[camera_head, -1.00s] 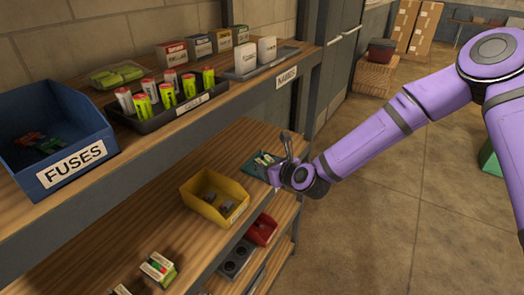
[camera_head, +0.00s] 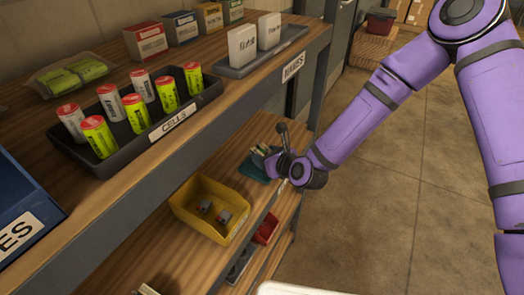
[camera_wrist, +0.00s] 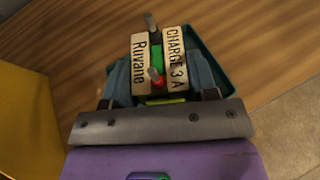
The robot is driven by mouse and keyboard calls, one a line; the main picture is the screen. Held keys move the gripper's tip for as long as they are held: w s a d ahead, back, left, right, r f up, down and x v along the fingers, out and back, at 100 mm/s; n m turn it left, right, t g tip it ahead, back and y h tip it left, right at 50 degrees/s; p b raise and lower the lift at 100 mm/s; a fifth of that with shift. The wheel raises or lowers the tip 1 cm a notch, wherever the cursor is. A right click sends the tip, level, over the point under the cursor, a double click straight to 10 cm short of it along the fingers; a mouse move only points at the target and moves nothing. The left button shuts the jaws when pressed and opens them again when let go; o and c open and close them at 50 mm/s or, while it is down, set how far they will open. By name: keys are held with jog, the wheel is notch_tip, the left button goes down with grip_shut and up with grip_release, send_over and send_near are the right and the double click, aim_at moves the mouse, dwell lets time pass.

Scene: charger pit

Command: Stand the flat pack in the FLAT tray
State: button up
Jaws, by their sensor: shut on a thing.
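My gripper (camera_head: 276,163) is at the far end of the lower shelf, by a small teal tray (camera_head: 252,171). In the wrist view my gripper (camera_wrist: 160,82) is shut, with a finger on each side of a white-and-green pack (camera_wrist: 174,62). I cannot make out a FLAT label on any tray.
A yellow bin (camera_head: 210,208) with small parts stands near my gripper on the lower shelf. Above are the black CELLS tray (camera_head: 143,125) and a grey tray (camera_head: 285,49) with two white packs. A red bin (camera_head: 266,229) sits below.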

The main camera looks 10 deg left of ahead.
jog(key=shift+f, duration=0.25)
jog(key=shift+f, duration=0.1)
jog(key=o, duration=1.2)
jog(key=v, duration=1.2)
